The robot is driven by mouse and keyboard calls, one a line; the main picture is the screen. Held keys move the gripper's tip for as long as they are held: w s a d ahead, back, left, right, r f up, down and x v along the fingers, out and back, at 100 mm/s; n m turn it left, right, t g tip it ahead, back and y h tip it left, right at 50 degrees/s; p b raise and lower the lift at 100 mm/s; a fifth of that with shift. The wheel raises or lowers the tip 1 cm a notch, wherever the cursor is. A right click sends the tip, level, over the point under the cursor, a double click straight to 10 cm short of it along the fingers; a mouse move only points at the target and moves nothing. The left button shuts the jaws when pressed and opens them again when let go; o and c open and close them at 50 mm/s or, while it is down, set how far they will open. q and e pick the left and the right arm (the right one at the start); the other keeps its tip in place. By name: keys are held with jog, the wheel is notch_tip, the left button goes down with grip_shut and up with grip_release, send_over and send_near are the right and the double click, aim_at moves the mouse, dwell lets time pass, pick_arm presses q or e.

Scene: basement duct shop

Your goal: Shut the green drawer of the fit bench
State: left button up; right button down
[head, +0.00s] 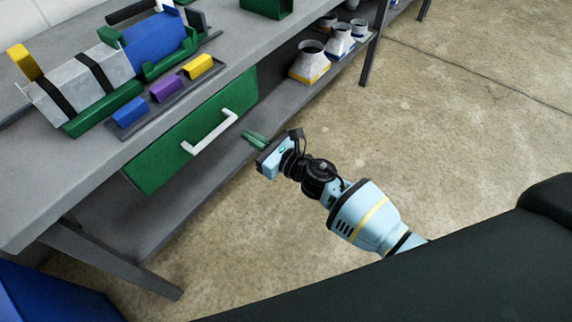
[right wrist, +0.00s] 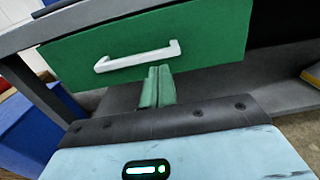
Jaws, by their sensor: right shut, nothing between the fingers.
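The green drawer (head: 170,145) is under the top of the grey fit bench (head: 75,185), with a white bar handle (head: 211,132) on its front. The drawer front also shows in the right wrist view (right wrist: 215,40), with its handle (right wrist: 138,56). I cannot tell how far the front stands out from the bench. My right gripper (head: 250,135) is just in front of the drawer, to the right of the handle in the head view. Its green fingers (right wrist: 157,75) are closed together and empty, pointing at the drawer front below the handle's right end. My left gripper is out of view.
On the bench top are a duct piece (head: 85,85) in a green cradle and small blue (head: 130,112), purple (head: 166,88) and yellow (head: 198,66) blocks. Duct fittings (head: 309,62) stand on the lower shelf. A blue box (head: 50,295) is at lower left. The concrete floor is clear.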

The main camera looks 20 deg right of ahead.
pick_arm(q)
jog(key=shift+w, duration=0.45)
pick_arm(e)
jog(key=v, duration=0.9)
jog(key=shift+f, duration=0.2)
jog(key=shift+w+d, duration=0.1)
